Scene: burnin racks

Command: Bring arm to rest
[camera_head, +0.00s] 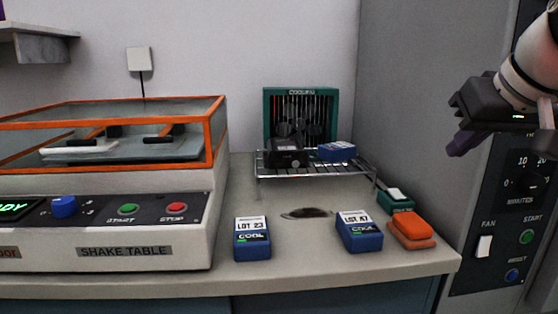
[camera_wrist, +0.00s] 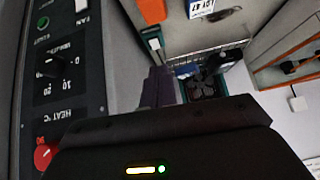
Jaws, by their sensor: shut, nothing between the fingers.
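My gripper (camera_head: 461,143) is at the upper right in the head view, raised in front of the dark control panel and well above the bench. Its purple fingers point down and to the left, and they are shut with nothing held. In the wrist view the fingers (camera_wrist: 157,88) show above the dark gripper body. The arm's white wrist link enters from the top right corner in the head view. My gripper touches nothing that I can see.
A control panel (camera_head: 488,265) stands close behind my gripper. On the bench are blue LOT 23 (camera_head: 252,243) and LOT 47 (camera_head: 361,235) boxes, an orange block (camera_head: 412,227), a wire rack (camera_head: 263,168) and the shake table (camera_head: 188,238). Space above the bench front is free.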

